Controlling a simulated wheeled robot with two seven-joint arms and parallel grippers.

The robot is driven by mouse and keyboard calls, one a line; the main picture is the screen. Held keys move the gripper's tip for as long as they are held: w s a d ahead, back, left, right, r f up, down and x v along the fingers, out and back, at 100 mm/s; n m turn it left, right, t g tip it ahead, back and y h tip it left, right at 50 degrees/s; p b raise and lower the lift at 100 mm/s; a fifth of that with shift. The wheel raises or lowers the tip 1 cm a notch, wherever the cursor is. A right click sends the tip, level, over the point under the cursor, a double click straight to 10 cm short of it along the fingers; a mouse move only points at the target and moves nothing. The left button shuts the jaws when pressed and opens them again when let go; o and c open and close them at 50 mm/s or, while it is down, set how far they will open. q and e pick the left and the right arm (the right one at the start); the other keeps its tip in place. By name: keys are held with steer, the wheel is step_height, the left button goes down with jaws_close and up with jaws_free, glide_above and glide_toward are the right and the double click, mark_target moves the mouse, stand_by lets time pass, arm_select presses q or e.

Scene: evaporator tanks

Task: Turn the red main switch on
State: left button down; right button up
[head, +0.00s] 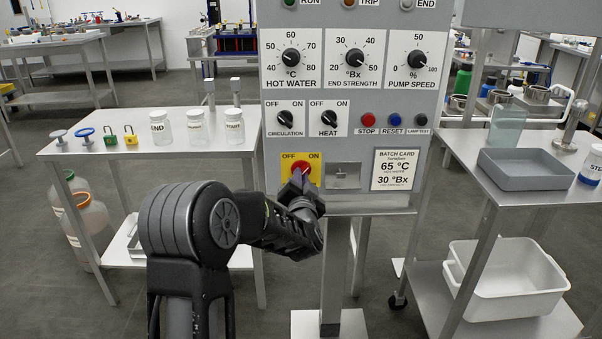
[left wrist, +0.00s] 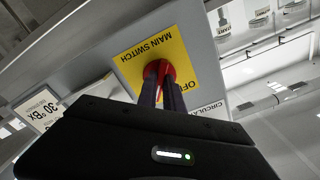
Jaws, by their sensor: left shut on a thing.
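The red main switch (head: 303,167) sits on a yellow plate (head: 288,162) marked OFF and ON, low on the left of the grey control panel. My left gripper (head: 298,180) is at the switch and covers most of it in the head view. In the left wrist view, the two dark fingers (left wrist: 171,92) are shut on the red knob (left wrist: 158,70), in front of the yellow plate (left wrist: 178,58) lettered MAIN SWITCH. The fingers hide part of the knob, so I cannot tell which way it points. My right gripper is not in view.
Dials, the CIRCULATION knob (head: 285,119), the HEAT knob (head: 330,118) and push buttons sit above the switch. A batch card (head: 395,170) is to its right. A left table (head: 100,150) holds padlocks and jars. A right table holds a grey tray (head: 525,169).

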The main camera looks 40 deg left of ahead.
arm_select(q)
steer(key=shift+m, duration=0.6)
steer(key=shift+p, duration=0.3)
steer(key=c, duration=1.5)
jaws_free()
steer(key=shift+s+d, duration=0.1)
steer(key=v, duration=0.7)
steer(key=shift+s+d, duration=0.15)
steer(key=shift+s, duration=0.05)
